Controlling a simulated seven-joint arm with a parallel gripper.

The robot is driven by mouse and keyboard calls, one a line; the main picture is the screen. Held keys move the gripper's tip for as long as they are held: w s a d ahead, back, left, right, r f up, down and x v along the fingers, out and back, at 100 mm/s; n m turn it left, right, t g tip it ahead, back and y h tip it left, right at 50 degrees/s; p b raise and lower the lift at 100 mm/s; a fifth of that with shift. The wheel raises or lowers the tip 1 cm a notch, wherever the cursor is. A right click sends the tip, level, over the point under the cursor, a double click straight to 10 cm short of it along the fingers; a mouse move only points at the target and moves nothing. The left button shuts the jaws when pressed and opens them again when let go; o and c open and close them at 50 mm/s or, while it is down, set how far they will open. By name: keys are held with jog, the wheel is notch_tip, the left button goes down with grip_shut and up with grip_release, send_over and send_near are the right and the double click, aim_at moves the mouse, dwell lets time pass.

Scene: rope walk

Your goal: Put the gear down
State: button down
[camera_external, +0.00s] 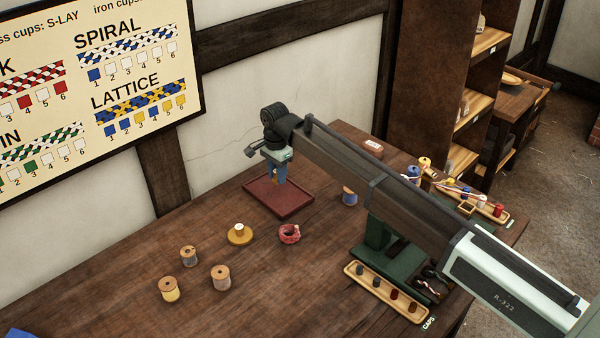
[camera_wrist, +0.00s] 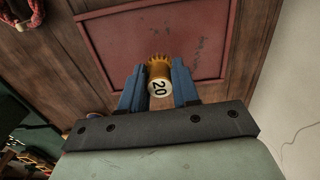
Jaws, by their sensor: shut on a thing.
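My gripper (camera_wrist: 159,92) is shut on a brass-coloured gear (camera_wrist: 159,66) with a white disc marked 20 on it. In the wrist view the blue fingers sit on either side of the gear, with a red tray (camera_wrist: 105,42) behind it. In the external view my gripper (camera_external: 276,174) is over the red tray (camera_external: 285,208), and the gear is hard to make out there. I cannot tell whether the gear touches the tray.
A brass disc with a white top (camera_external: 239,234) and a red rope coil (camera_external: 289,234) lie in front of the tray. Several spools (camera_external: 221,277) stand at the left front. A wooden cap tray (camera_external: 385,291) lies at the right front. The table's middle is mostly clear.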

aim_at(278, 191)
jog(key=shift+f, duration=1.95)
jog(key=shift+f, duration=0.1)
jog(key=c, duration=0.8)
grip_release()
notch_tip(278, 191, up, 12)
jog(key=shift+r, duration=0.15)
jog(key=shift+d, duration=0.1)
